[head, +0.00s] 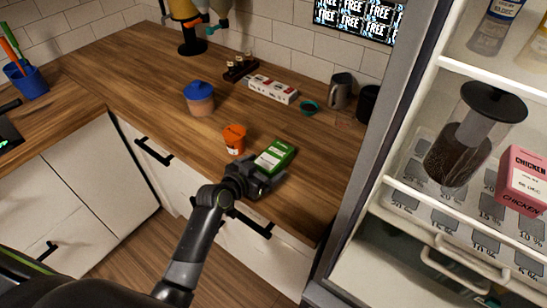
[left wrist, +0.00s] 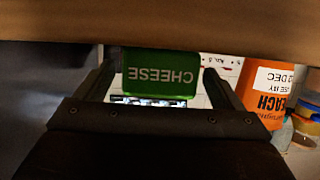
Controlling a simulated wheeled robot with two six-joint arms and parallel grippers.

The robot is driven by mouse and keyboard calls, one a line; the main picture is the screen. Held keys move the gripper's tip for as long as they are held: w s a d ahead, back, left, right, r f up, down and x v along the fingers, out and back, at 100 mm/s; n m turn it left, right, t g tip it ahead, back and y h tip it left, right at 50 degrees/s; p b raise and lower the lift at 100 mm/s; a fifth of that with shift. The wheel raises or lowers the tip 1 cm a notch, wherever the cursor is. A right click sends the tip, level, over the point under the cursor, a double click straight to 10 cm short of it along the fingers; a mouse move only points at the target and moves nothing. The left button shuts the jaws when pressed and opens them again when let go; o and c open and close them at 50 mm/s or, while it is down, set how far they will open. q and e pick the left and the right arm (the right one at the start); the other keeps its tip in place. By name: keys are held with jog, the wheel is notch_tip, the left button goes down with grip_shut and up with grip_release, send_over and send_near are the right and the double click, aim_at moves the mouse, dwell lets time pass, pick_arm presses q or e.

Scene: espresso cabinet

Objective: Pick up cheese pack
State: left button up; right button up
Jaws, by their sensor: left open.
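The cheese pack (head: 275,156) is a green box with a white side, on the wooden counter near its front edge. My left gripper (head: 264,178) is just in front of it, low at the counter edge. In the left wrist view the pack (left wrist: 160,75) shows upside down, its "CHEESE" face between the two spread fingers of the left gripper (left wrist: 159,80). The fingers are open, with a gap on each side of the pack; I cannot tell how far they reach along it. My right gripper is not in view.
An orange tub (head: 235,139) stands close left of the pack. The open fridge (head: 400,195) is at the right. Counter right of the pack is clear.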

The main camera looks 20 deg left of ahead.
aim_at(271, 162)
pick_arm(q)
jog(key=shift+p+x, duration=0.3)
jog(key=shift+x, duration=1.5)
jog(key=shift+r, duration=0.1)
jog(key=c, duration=1.2)
